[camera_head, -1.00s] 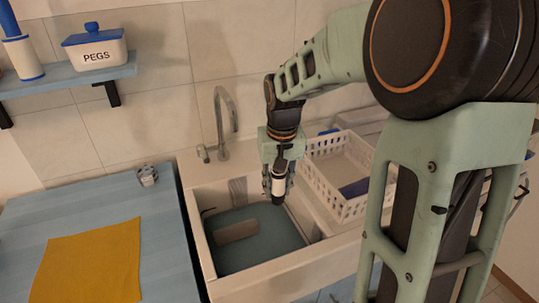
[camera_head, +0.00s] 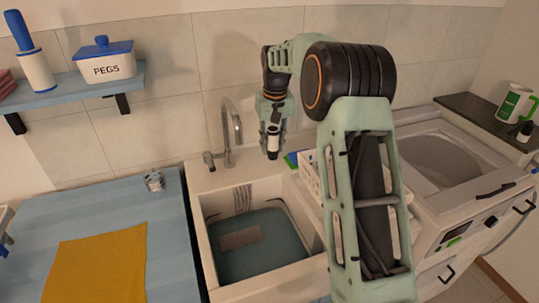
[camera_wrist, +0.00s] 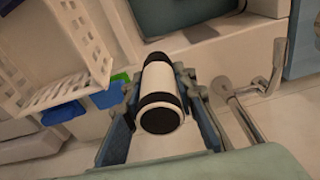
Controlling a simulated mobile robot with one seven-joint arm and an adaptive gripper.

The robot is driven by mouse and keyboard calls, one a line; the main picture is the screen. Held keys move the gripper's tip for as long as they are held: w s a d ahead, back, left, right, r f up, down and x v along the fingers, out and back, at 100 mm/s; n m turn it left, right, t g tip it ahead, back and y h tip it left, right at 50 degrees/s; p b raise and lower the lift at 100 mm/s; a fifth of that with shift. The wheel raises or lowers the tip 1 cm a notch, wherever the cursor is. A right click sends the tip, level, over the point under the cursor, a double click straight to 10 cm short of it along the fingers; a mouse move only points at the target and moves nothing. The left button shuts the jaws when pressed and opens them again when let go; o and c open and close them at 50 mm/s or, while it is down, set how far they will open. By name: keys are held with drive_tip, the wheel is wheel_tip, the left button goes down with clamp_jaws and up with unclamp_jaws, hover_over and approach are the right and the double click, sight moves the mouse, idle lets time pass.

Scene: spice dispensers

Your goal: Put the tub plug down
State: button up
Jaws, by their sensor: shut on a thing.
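The thing in my gripper (camera_head: 273,130) is a white cylinder with black ends, which I take for the tub plug (camera_head: 272,148). In the wrist view the plug (camera_wrist: 160,85) sits between the two fingers of my gripper (camera_wrist: 162,92), its black end facing the camera. In the head view it hangs upright above the pale ledge behind the sink (camera_head: 205,245), right of the tap (camera_head: 230,135). It appears clear of the ledge, but the exact gap cannot be told. My gripper hides part of the plug.
A white basket (camera_head: 310,178) stands right of the sink, partly hidden by my arm. Blue and green items (camera_wrist: 112,92) lie beside it. A teal basin (camera_head: 275,250) is in the sink. A small metal item (camera_head: 154,180) and yellow cloth (camera_head: 92,265) lie on the left counter.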

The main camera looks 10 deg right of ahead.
drive_tip(key=w+f+p, duration=0.2)
drive_tip(key=w, duration=0.3)
drive_tip(key=p, duration=0.2)
approach(269, 163)
drive_tip(key=shift+a+f, duration=0.1)
drive_tip(key=shift+f, duration=0.4)
drive_tip(key=shift+f, duration=0.1)
drive_tip(key=shift+w+f, duration=0.2)
drive_tip(key=shift+f, duration=1.45)
drive_tip(key=shift+f, duration=0.15)
